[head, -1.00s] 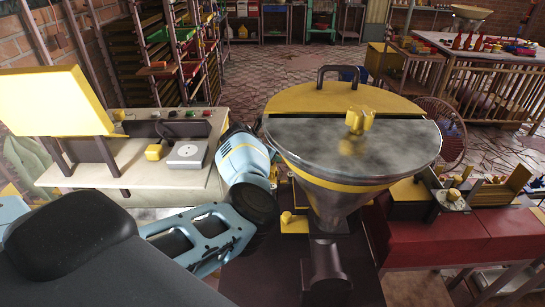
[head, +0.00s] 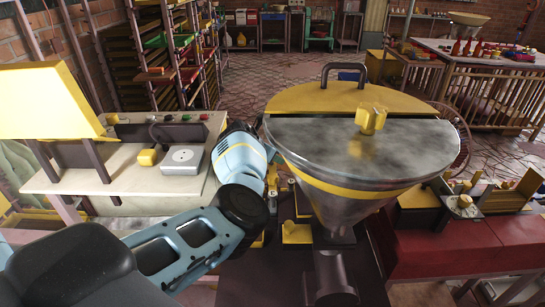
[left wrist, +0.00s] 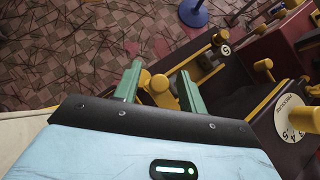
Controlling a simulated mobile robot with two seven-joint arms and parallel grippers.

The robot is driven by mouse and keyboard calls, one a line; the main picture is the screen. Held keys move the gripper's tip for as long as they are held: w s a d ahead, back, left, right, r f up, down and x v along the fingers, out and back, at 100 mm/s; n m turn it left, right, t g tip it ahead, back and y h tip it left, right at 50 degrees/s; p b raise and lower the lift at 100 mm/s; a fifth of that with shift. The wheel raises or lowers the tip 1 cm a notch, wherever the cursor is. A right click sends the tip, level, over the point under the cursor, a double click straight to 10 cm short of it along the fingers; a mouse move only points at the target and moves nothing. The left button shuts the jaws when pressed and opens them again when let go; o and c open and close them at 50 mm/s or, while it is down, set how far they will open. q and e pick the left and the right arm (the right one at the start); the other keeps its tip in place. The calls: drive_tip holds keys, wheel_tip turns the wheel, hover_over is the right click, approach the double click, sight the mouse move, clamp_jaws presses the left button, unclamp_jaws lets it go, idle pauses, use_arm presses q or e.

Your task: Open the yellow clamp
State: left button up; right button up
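A yellow clamp-like piece with a rounded knob (left wrist: 158,88) stands between the two green fingers of my left gripper (left wrist: 158,84) in the left wrist view. The fingers are apart, one on each side of it; I cannot tell whether they touch it. In the head view my light blue left wrist (head: 240,155) is just left of the metal hopper (head: 335,205), and the fingers are hidden. Other yellow handles (left wrist: 264,68) stand on the dark machine to the right in the left wrist view, so which is the named clamp is not certain. My right gripper is out of view.
A pale bench (head: 120,170) with a control box is at the left. A red machine (head: 460,245) is at the right. Tiled floor lies behind.

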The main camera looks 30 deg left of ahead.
use_arm(q)
drive_tip(key=p+v, duration=0.2)
drive_tip(key=v, duration=0.6)
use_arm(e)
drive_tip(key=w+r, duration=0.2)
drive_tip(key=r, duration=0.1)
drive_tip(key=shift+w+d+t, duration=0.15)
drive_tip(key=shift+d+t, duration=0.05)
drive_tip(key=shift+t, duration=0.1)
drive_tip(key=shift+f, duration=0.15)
use_arm(q)
drive_tip(key=shift+d+f, duration=0.1)
drive_tip(key=shift+f, duration=0.05)
